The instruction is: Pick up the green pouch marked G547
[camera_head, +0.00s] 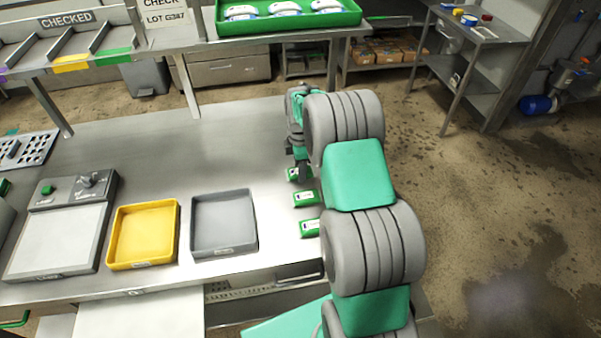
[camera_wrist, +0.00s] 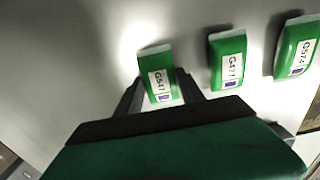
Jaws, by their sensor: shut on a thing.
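The green pouch marked G547 (camera_wrist: 157,78) lies between the two fingers of my gripper (camera_wrist: 160,88) in the wrist view, with its white label facing up. My gripper is shut on this pouch. In the head view, the pouch (camera_head: 293,174) shows at the far end of the row, partly hidden by my gripper (camera_head: 302,172). It is at or very near the steel table top; I cannot tell whether it touches. Beside it are the green pouches G477 (camera_wrist: 228,62) and G574 (camera_wrist: 297,50), lying apart from my fingers.
On the steel table (camera_head: 180,142) stand a grey tray (camera_head: 256,222), a yellow tray (camera_head: 175,232) and a scale (camera_head: 55,240). A green tray (camera_head: 290,22) holds white packs on the shelf behind. The table's middle is clear.

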